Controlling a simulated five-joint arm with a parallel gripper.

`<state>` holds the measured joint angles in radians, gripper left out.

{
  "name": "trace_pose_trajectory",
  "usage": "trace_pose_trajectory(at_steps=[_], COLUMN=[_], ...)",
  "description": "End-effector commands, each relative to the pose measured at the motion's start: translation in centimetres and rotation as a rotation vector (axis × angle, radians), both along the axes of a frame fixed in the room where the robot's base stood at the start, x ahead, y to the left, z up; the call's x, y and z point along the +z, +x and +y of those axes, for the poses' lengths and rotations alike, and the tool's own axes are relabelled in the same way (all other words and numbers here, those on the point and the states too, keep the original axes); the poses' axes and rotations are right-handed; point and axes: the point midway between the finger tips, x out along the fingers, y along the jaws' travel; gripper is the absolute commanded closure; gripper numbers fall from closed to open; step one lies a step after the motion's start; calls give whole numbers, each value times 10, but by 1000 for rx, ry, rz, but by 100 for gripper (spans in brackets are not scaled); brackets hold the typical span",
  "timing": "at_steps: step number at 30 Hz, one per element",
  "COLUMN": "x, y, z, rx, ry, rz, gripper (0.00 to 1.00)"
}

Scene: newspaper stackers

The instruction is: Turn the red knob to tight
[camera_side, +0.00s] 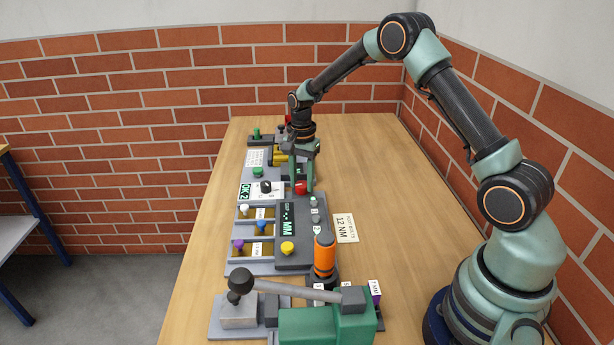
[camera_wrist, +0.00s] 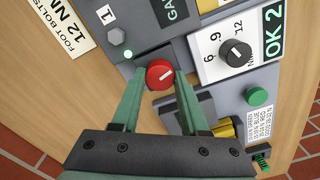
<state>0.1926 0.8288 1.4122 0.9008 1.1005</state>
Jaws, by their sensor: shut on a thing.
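The red knob (camera_wrist: 160,75) sits on a dark grey panel in the wrist view, with a white pointer line across its face. My gripper (camera_wrist: 161,82) reaches it from below in the picture, with one green finger on each side, shut on the knob. In the side view the red knob (camera_side: 301,188) shows at the far end of the dark gauge unit, partly hidden by my gripper (camera_side: 303,186), which points down over it. I cannot read any tight or loose marking around it.
A black selector knob (camera_wrist: 236,53) on a white dial and a green button (camera_wrist: 257,96) lie close by. Nearer the side camera stand an orange-handled tool (camera_side: 324,256) and a lever press (camera_side: 330,322).

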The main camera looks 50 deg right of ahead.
Motion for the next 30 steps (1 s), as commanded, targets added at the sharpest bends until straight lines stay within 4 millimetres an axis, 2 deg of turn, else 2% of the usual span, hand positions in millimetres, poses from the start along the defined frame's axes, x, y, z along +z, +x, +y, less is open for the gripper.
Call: trace_pose_trajectory(at_steps=[9, 24, 25, 27, 30], x=[2, 2, 2, 2, 1], y=[1, 1, 1, 1, 0], z=[-1, -1, -1, -1, -1], rx=[-109, -126, -126, -126, -125], ry=[0, 0, 0, 0, -1], rz=[-2, -2, -2, -2, -1], gripper=[100, 100, 48, 26, 26])
